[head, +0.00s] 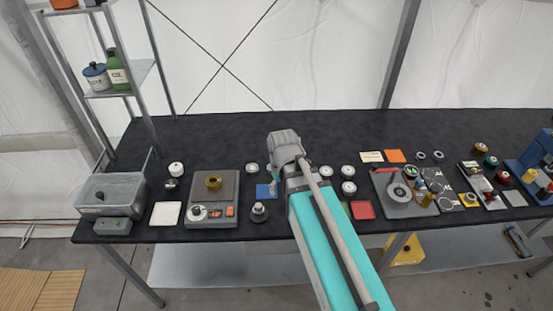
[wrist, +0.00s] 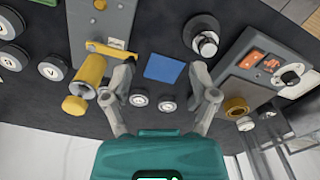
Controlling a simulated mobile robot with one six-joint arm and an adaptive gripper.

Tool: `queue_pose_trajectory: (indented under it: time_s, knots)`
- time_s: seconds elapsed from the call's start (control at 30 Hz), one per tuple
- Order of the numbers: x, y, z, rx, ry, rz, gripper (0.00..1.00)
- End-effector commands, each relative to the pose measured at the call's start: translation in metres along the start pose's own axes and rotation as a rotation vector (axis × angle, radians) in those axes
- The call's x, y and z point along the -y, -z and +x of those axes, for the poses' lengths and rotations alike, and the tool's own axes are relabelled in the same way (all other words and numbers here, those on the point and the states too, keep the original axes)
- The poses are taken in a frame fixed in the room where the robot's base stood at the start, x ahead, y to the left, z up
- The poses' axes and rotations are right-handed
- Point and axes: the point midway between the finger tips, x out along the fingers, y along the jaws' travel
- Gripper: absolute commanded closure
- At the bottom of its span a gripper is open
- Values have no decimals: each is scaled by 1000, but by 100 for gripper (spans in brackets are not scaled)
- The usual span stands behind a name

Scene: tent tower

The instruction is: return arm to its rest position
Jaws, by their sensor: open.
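My gripper (wrist: 165,100) is open and empty in the wrist view, its two fingers spread wide apart above the black table. Between and beyond the fingertips lie a blue square (wrist: 165,68) and two small white-topped round pieces. In the head view my arm reaches over the middle of the table (head: 330,130), and its end hides most of the gripper. The blue square (head: 264,191) shows just left of the arm end there.
A scale (head: 228,215) bearing a brass ring (head: 213,183) stands left of the arm. A metal basin (head: 112,190) and a shelf rack (head: 120,90) are at the far left. Several small parts crowd the right side. The table's back strip is clear.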

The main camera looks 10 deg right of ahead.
Motion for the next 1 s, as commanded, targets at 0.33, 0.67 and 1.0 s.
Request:
queue_pose_trajectory:
  time_s: [0.33,0.67,1.0]
  knots:
    - [-36,-34,8,4,3,191,24]
    - [-58,-55,12,7,6,328,24]
    - [-58,-55,11,7,6,326,24]
